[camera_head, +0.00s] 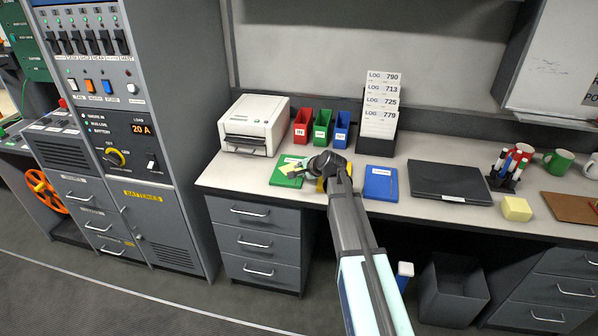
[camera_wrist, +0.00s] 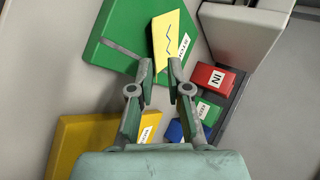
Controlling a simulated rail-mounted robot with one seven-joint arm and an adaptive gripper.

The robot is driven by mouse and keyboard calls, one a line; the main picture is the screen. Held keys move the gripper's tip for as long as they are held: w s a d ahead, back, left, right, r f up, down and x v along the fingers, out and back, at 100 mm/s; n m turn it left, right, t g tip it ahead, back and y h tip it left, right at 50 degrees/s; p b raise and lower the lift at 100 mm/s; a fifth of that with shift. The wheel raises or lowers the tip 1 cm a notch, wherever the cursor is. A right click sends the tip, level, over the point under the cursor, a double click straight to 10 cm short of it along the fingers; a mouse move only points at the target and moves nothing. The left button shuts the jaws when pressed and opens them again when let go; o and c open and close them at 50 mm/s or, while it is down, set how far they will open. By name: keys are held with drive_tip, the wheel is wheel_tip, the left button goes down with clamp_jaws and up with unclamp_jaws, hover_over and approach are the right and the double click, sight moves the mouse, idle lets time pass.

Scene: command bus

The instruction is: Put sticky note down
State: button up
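The yellow sticky note (camera_wrist: 171,42), with a dark zigzag line on it, is at the top middle of the wrist view. Its lower end sits between the fingertips of my gripper (camera_wrist: 160,72), which appear closed on its two sides. The note is over a green folder (camera_wrist: 120,32) with a white label partly covered by it. In the head view the note (camera_head: 289,169) shows as a small yellow patch over the green folder (camera_head: 282,179), at the tip of my gripper (camera_head: 300,168). Any gap between note and folder is hard to judge.
A yellow folder (camera_wrist: 78,140) lies right beside the green one, partly under my arm. A blue folder (camera_head: 381,184) and a dark laptop-like case (camera_head: 448,181) lie farther right. Red (camera_head: 303,127), green and blue bins, a white printer (camera_head: 254,124) and a log rack stand behind.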

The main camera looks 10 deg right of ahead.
drive_tip(key=v, duration=1)
drive_tip(key=shift+b, duration=0.35)
drive_tip(key=shift+s, duration=0.1)
drive_tip(key=s+a+f+n+g, duration=0.1)
drive_tip(key=s+f, duration=0.1)
drive_tip(key=f, duration=0.1)
drive_tip(key=s+a+f+n+g, duration=0.1)
drive_tip(key=s+f, duration=0.1)
drive_tip(key=f, duration=0.2)
drive_tip(key=s+a+f+n+g, duration=0.1)
drive_tip(key=s+f, duration=0.2)
drive_tip(key=shift+a+f+n+h, duration=0.25)
drive_tip(key=shift+n+h, duration=0.05)
drive_tip(key=s+a+f+n+g+h, duration=0.1)
drive_tip(key=s+f+n+g+h, duration=0.3)
drive_tip(key=s+f, duration=0.65)
drive_tip(key=s+a+f+n+g+y, duration=0.1)
drive_tip(key=s+f+n+g, duration=0.2)
drive_tip(key=s+f+n, duration=0.7)
drive_tip(key=s+r+m+g+p, duration=0.1)
drive_tip(key=s+m+g+p, duration=0.1)
drive_tip(key=s+p, duration=0.7)
drive_tip(key=s+r+m+g+p, duration=0.1)
drive_tip(key=s+g+p, duration=0.3)
drive_tip(key=s+p, duration=0.6)
drive_tip(key=s, duration=1.2)
drive_tip(key=shift+s+r+m+g, duration=0.3)
drive_tip(key=shift+s+r+m, duration=0.1)
